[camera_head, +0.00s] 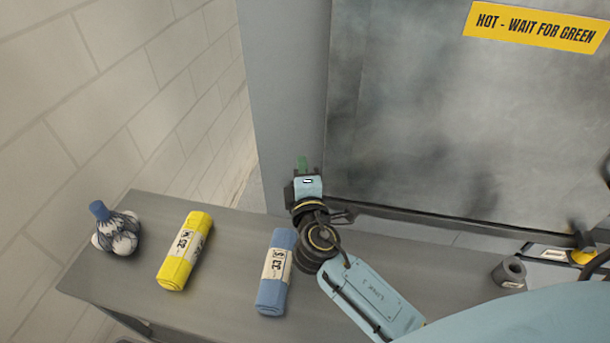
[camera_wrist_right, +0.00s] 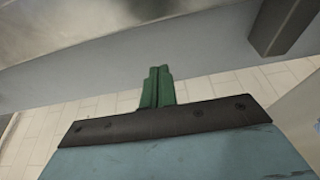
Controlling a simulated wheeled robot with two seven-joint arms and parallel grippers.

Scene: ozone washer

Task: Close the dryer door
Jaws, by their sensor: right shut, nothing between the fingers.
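A large brushed-metal panel (camera_head: 430,120), which appears to be the dryer door, fills the upper right of the head view. It has a dark lower edge; I cannot tell how far open it stands. My right gripper (camera_head: 303,163) is at the panel's lower left, in front of a plain grey upright (camera_head: 285,90). Its green fingers (camera_wrist_right: 157,86) are together and empty in the right wrist view. A pale grey surface (camera_wrist_right: 120,75) and a dark bar (camera_wrist_right: 280,25) lie beyond them; contact cannot be told. My left gripper is not in view.
A grey bench (camera_head: 225,260) below holds a yellow roll (camera_head: 185,250), a blue roll (camera_head: 275,272) and a blue-topped bundle (camera_head: 117,230). A dark cylinder (camera_head: 510,271) stands at right. A yellow sign (camera_head: 537,26) reads "HOT - WAIT FOR GREEN". A tiled wall (camera_head: 100,90) is left.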

